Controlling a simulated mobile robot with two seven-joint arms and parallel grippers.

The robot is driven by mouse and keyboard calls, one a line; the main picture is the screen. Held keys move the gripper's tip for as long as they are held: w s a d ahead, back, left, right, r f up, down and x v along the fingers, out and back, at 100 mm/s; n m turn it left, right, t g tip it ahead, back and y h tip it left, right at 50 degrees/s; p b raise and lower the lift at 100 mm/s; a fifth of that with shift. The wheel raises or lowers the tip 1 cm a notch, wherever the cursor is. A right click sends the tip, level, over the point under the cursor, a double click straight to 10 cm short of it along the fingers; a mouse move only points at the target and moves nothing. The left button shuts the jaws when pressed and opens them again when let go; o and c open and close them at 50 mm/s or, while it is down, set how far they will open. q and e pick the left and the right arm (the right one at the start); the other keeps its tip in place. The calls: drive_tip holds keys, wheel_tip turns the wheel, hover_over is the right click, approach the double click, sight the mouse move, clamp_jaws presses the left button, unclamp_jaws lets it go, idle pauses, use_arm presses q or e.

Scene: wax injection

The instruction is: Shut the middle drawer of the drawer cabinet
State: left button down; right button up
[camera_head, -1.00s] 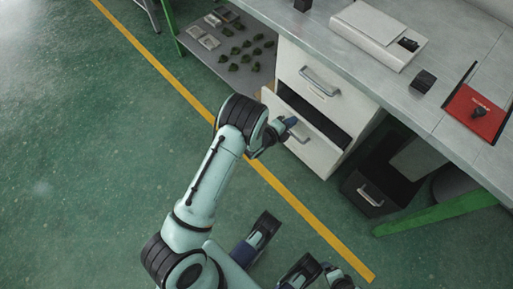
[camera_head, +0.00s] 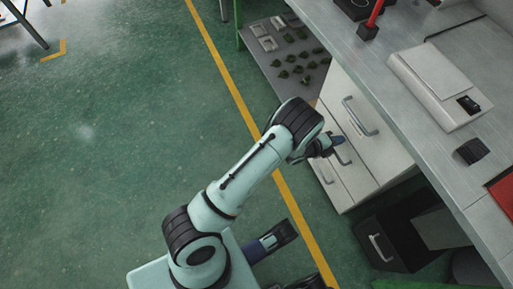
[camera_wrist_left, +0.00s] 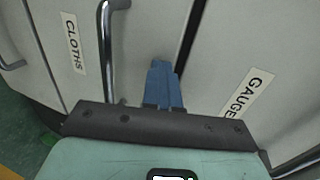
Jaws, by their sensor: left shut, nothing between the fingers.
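The drawer cabinet (camera_head: 380,150) stands under the bench with its pale drawer fronts facing left. The middle drawer (camera_wrist_left: 135,60) carries the label CLOTHS and a metal bar handle (camera_wrist_left: 106,45). Its front looks nearly flush with the one above; a thin dark gap (camera_wrist_left: 188,38) shows along their border in the left wrist view. My left gripper (camera_head: 338,141) is shut and empty, its blue fingertips (camera_wrist_left: 162,78) at the middle drawer's front beside the handle. Contact cannot be told. The gripper and wrist hide part of the front in the head view.
The top drawer (camera_head: 368,125) bears a label starting GAUGE (camera_wrist_left: 245,92). A black bin (camera_head: 392,245) stands on the floor right of the cabinet. A low shelf (camera_head: 268,60) with small green parts lies beyond. Green floor at left is open.

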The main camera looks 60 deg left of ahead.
use_arm(q)
drive_tip(key=shift+w+r, duration=0.25)
drive_tip(key=p+v, duration=0.3)
drive_tip(key=v, duration=1)
drive_tip(key=shift+s+f, duration=0.2)
drive_tip(key=shift+s, duration=0.25)
use_arm(e)
drive_tip(key=r, duration=0.1)
drive_tip(key=a+r, duration=0.1)
drive_tip(key=r, duration=0.1)
drive_tip(key=a+r, duration=0.1)
drive_tip(key=shift+w+r, duration=0.35)
drive_tip(key=shift+w, duration=0.05)
